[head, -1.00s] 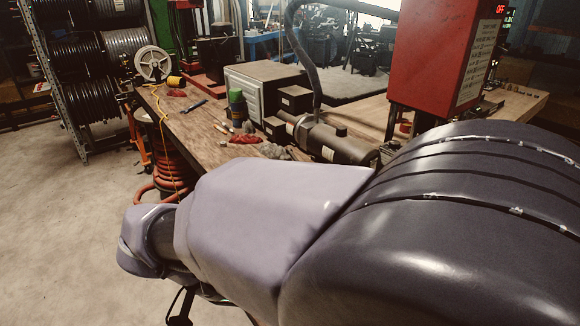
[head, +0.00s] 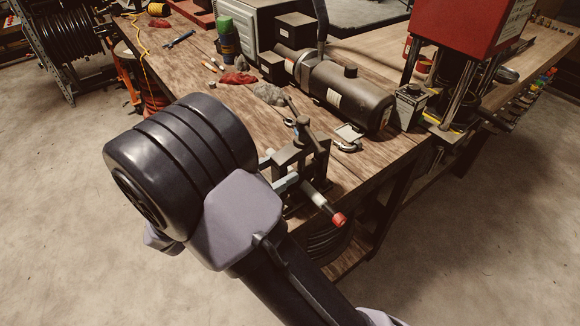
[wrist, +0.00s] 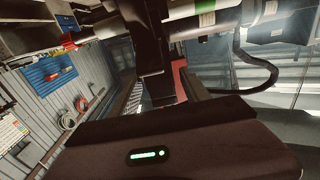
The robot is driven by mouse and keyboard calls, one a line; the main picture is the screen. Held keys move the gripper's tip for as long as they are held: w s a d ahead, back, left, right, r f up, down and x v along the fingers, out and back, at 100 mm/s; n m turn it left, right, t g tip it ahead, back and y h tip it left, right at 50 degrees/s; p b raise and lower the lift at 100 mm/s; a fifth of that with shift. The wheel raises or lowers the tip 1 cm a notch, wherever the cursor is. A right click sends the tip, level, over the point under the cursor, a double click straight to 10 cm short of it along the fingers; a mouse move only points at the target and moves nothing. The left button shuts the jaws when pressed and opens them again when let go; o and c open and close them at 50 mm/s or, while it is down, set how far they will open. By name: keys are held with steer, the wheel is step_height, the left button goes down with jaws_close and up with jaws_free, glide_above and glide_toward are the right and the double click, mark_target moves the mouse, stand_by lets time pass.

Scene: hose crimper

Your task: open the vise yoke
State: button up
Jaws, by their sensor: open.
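The dark vise yoke (head: 298,152) stands upright at the near edge of the wooden workbench, right of my arm in the head view. It appears closed over a pipe with a red end (head: 338,219) that sticks out toward the front right. A dark upright piece, likely part of the vise, fills the upper middle of the wrist view (wrist: 155,55). The dark housing of my gripper (wrist: 165,150), with green lights, fills the bottom of that view. My gripper is open and holds nothing visible.
The workbench (head: 185,62) holds a dark cylindrical tank (head: 345,92) behind the vise, red rags (head: 238,78) and a green-capped can (head: 228,38). The red press (head: 455,30) stands at the right. The floor in front is clear.

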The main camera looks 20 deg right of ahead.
mark_target(290, 164)
steer(key=shift+x, duration=1.85)
jaws_close()
